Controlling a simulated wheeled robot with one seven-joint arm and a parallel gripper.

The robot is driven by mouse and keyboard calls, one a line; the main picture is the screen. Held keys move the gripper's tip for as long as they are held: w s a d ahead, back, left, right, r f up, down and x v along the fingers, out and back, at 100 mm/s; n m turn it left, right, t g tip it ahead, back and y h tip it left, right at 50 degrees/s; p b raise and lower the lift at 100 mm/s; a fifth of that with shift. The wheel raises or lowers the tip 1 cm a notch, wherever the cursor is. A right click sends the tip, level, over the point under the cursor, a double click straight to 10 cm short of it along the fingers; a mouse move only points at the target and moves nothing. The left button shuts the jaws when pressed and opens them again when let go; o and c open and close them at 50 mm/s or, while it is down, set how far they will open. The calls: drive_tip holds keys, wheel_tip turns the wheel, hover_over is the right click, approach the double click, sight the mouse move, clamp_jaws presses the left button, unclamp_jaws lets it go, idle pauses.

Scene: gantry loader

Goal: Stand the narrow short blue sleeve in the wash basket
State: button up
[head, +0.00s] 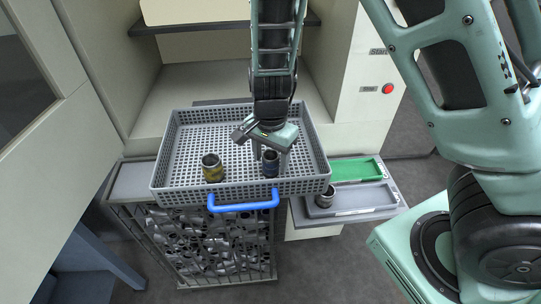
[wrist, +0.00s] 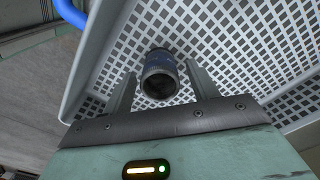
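The narrow short blue sleeve (head: 270,164) stands upright on the floor of the grey wash basket (head: 168,150), near its front wall and right of the middle. In the wrist view the sleeve (wrist: 160,72) shows a dark open end and a blue band. My gripper (head: 271,156) is over the basket, pointing down, with one finger on each side of the sleeve. In the wrist view both fingers of my gripper (wrist: 162,82) show a small gap to the sleeve, so it is open around it.
A yellow-banded sleeve (head: 212,168) stands in the basket to the left. A blue handle (head: 243,203) is on the basket's front. To the right are a green tray (head: 356,170) and a grey tray (head: 362,198) with a metal sleeve (head: 325,198). A bin of metal parts (head: 215,250) is below.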

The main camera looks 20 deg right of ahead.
sight(270, 155)
wheel_tip(270, 155, up, 12)
drive_tip(key=s+a+r+n, duration=0.1)
drive_tip(key=s+a+n, duration=0.2)
drive_tip(key=s+n, duration=0.6)
drive_tip(key=s+a+r+n, duration=0.1)
drive_tip(key=s+a+n, duration=0.2)
drive_tip(key=s+n, duration=0.7)
drive_tip(key=shift+s+a+r+y, duration=0.15)
drive_tip(key=shift+s+r+y, duration=0.15)
drive_tip(key=shift+s, duration=0.35)
wheel_tip(270, 155, down, 7)
drive_tip(key=b, duration=0.6)
drive_tip(key=shift+b, duration=0.35)
